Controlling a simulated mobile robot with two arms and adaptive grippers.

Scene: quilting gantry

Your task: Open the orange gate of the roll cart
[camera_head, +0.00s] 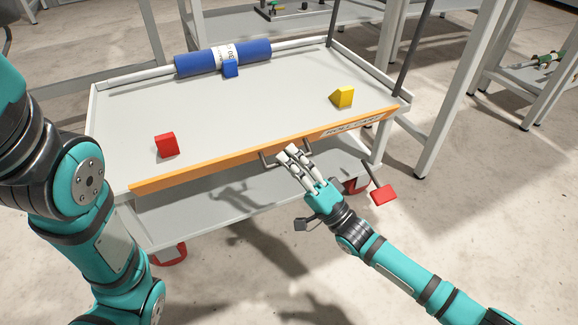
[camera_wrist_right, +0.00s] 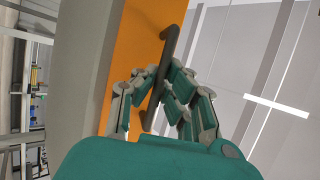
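The roll cart (camera_head: 112,130) stands in front of me. Its orange gate (camera_head: 210,168) stands along the near edge of the top tray, with no gap showing along that edge; it also shows in the right wrist view (camera_wrist_right: 135,35). A grey bar handle (camera_head: 265,158) sticks out from the gate. My right gripper (camera_head: 287,154) is at this handle. In the right wrist view the dark handle (camera_wrist_right: 169,48) passes between the fingers, which converge on it from both sides. My left arm is at the left; its gripper is out of view.
On the tray are a red block (camera_head: 167,144), a yellow block (camera_head: 343,97), a blue block (camera_head: 230,69) and a blue roll (camera_head: 200,60) on a bar. A red pedal (camera_head: 384,195) sticks out low at the cart's right. Clear floor lies in front.

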